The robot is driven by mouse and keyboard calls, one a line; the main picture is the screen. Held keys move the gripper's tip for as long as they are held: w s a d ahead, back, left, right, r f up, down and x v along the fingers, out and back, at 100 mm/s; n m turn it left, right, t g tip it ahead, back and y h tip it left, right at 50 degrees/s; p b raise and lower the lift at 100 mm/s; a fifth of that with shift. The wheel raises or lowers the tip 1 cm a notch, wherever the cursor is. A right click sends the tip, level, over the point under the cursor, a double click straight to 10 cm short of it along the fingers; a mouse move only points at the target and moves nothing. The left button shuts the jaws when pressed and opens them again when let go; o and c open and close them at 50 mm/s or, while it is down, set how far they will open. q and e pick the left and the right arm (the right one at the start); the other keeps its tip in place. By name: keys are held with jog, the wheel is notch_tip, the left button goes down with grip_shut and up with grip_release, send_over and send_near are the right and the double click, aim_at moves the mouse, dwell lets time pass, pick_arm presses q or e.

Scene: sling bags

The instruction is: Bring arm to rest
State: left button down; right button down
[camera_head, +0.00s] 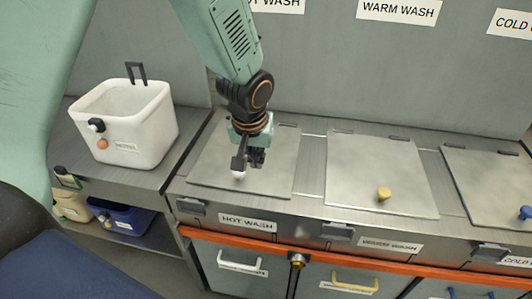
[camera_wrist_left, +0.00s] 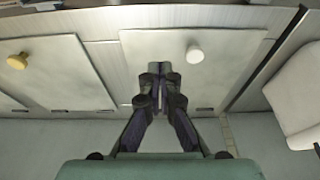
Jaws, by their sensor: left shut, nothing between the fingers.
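My left gripper (camera_head: 254,160) is above the hot wash lid (camera_head: 215,165) in the head view. Its fingers are shut and hold nothing. In the left wrist view the gripper (camera_wrist_left: 160,88) shows its two fingers closed together in the middle, over the same lid (camera_wrist_left: 225,75). A white knob (camera_head: 238,174) on this lid lies just beside the fingers in the head view, and the knob (camera_wrist_left: 194,54) stands clear of them in the wrist view. My right gripper is not in view.
A white hotel bag (camera_head: 150,130) stands on the left counter. The warm wash lid (camera_head: 370,165) has a yellow knob (camera_head: 384,193). Another lid (camera_head: 490,185) with a blue knob is at the right. Blue (camera_head: 128,218) and beige bins sit on the lower shelf. The back panel rises behind the lids.

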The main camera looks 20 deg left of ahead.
pick_arm(q)
jog(key=s+d+f+m+t+h+b, duration=0.1)
jog(key=s+f+b, duration=0.25)
jog(key=f, duration=0.55)
jog(key=s+d+f+m+t+b, duration=0.1)
jog(key=s+f+m+b, duration=0.1)
jog(key=s+f, duration=0.45)
jog(key=s+a+f+g+b, duration=0.1)
jog(key=s+f+g+b, duration=0.4)
jog(key=s+f, duration=1.3)
jog(key=shift+s+f+n+b, duration=0.25)
jog(key=shift+s+n+b, duration=0.15)
jog(key=shift+s+b, duration=0.8)
jog(key=c, duration=2.1)
grip_release()
